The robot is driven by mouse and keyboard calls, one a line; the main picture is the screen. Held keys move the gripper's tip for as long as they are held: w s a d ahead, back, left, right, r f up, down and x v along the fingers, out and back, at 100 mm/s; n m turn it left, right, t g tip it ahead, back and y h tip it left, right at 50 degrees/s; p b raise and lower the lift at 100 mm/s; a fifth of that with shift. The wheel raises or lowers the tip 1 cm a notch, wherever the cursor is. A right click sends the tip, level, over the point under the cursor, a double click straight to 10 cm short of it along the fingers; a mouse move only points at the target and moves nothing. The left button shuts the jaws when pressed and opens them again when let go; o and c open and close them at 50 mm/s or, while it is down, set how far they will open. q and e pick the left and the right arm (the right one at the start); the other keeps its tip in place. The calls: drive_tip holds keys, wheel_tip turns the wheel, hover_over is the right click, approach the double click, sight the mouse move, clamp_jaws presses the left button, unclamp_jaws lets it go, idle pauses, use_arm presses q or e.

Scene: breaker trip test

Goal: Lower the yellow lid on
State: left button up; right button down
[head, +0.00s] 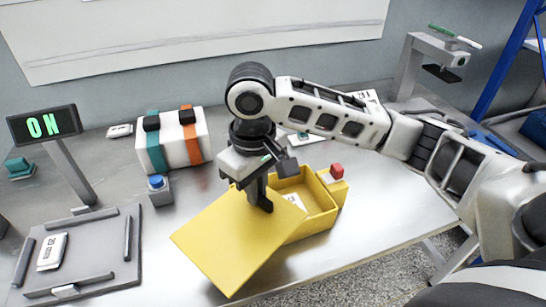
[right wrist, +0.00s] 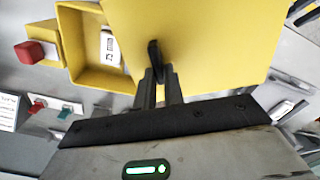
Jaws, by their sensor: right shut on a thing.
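The yellow lid (head: 232,243) is a flat square plate, tilted in the head view, its near corner low toward the table's front. My right gripper (head: 263,200) is shut on the lid's dark handle; the right wrist view shows the fingers (right wrist: 160,85) closed around this handle (right wrist: 154,55) on the lid (right wrist: 205,40). The open yellow box (head: 318,205) stands behind and to the right of the lid, which overlaps part of it in the picture. A white breaker (right wrist: 107,45) lies inside the box. A red button (head: 337,169) sits at the box's back right. My left gripper is not in view.
A grey tray (head: 112,270) with a white breaker (head: 52,251) lies at the left. An ON display (head: 43,125) stands behind it. A blue button (head: 157,183) and a white case with teal and orange bands (head: 182,140) stand behind the lid. The table right of the box is clear.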

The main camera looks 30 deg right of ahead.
drive_tip(key=n, duration=0.3)
drive_tip(key=shift+d+r, duration=0.1)
drive_tip(key=shift+r, duration=0.15)
drive_tip(key=n, duration=0.3)
drive_tip(key=n+p, duration=0.1)
drive_tip(key=n, duration=0.2)
drive_tip(key=shift+w+d+r, duration=0.1)
drive_tip(key=shift+r, duration=0.05)
drive_tip(key=n, duration=0.5)
drive_tip(key=shift+w+d+r+n, duration=0.15)
drive_tip(key=shift+w+n, duration=0.1)
drive_tip(key=shift+n, duration=0.15)
drive_tip(key=n, duration=0.3)
drive_tip(key=shift+w+p, duration=0.1)
drive_tip(key=shift+p, duration=0.25)
drive_tip(key=n, duration=0.5)
drive_tip(key=shift+w+d+r, duration=0.15)
drive_tip(key=shift+w+d, duration=0.05)
drive_tip(key=shift+w, duration=0.05)
drive_tip(key=n, duration=0.4)
drive_tip(key=n+p, duration=0.1)
drive_tip(key=n, duration=0.1)
drive_tip(key=shift+w+d, duration=0.15)
drive_tip(key=shift+w, duration=0.1)
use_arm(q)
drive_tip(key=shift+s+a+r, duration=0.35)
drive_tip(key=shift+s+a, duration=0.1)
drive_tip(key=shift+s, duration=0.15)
use_arm(e)
drive_tip(key=shift+n, duration=0.9)
